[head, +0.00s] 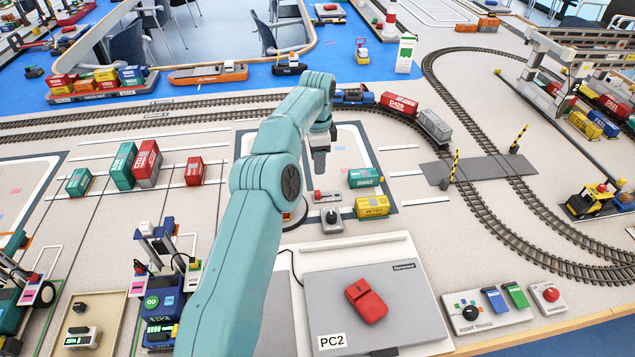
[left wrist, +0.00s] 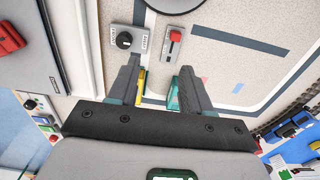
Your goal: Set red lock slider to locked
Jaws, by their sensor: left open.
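The red lock slider (head: 318,195) is a small red knob on a grey plate, on the pale tabletop. It also shows in the left wrist view (left wrist: 175,37), near the top, beyond the fingertips. My left gripper (head: 320,168) points down just above and behind the slider in the head view, apart from it. In the left wrist view, the left gripper (left wrist: 160,68) has its two dark fingers spread, with nothing held. Which end of the slider's track is the locked one is too small to read. My right gripper is not in view.
A grey box with a black dial (head: 332,218) stands beside the slider. Green (head: 364,177) and yellow (head: 372,207) containers stand to its right. In front is a grey PC2 case (head: 400,300) with a red object (head: 366,300) on top. Railway tracks curve around the right.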

